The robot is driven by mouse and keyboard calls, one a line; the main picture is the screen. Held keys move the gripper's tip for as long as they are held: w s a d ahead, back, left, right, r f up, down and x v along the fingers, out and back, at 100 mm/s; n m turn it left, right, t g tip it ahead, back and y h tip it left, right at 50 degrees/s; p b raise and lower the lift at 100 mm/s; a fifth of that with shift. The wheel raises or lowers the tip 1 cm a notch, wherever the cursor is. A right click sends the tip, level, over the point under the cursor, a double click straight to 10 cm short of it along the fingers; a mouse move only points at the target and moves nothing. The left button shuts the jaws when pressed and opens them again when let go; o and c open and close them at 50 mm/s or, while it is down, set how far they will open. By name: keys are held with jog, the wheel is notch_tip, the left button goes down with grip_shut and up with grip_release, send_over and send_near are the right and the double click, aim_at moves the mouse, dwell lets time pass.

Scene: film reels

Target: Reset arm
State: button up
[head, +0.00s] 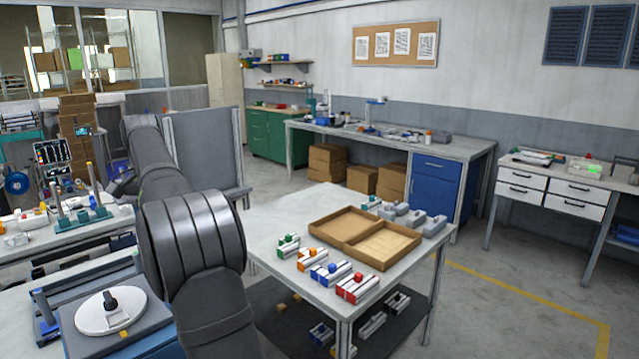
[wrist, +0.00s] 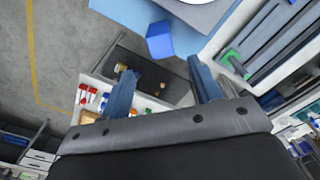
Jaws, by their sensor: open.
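My gripper (wrist: 160,66) shows in the wrist view with its two blue-grey fingers spread apart and nothing between them. It hangs above the benches, and its height over them is hard to tell. In the head view my dark arm fills the left middle, and I cannot make out the gripper clearly. A white round reel (head: 108,313) with a dark hub lies on a blue and grey device at the lower left. A white disc edge shows at the top of the wrist view. A blue block (wrist: 160,42) appears beyond the fingers, apart from them.
A white table (head: 285,220) right of my arm holds a cardboard tray (head: 335,237) and several colour-marked grey parts. A bench with upright posts (head: 57,202) stands at the left. A grey panel (head: 207,150) stands behind my arm. Open floor lies at the right.

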notch_tip(320, 180, down, 12)
jog(key=shift+r, duration=0.1)
notch_tip(320, 180, up, 4)
jog(key=shift+d+r, duration=0.1)
jog(key=shift+r, duration=0.15)
jog(key=d+r, duration=0.6)
jog(key=d, duration=0.6)
jog(key=w+d+f, duration=0.2)
jog(key=d+f, duration=0.3)
jog(key=f, duration=0.5)
jog(key=w+d+f, duration=0.3)
jog(key=d+f, duration=0.2)
jog(key=f, duration=0.5)
jog(key=s+d+f, duration=0.3)
jog(key=d+f, duration=0.3)
jog(key=f, duration=0.3)
jog(key=s+d+f, duration=0.4)
jog(key=d+f, duration=0.2)
jog(key=f, duration=0.3)
jog(key=shift+d+f, duration=0.2)
jog(key=shift+d, duration=0.1)
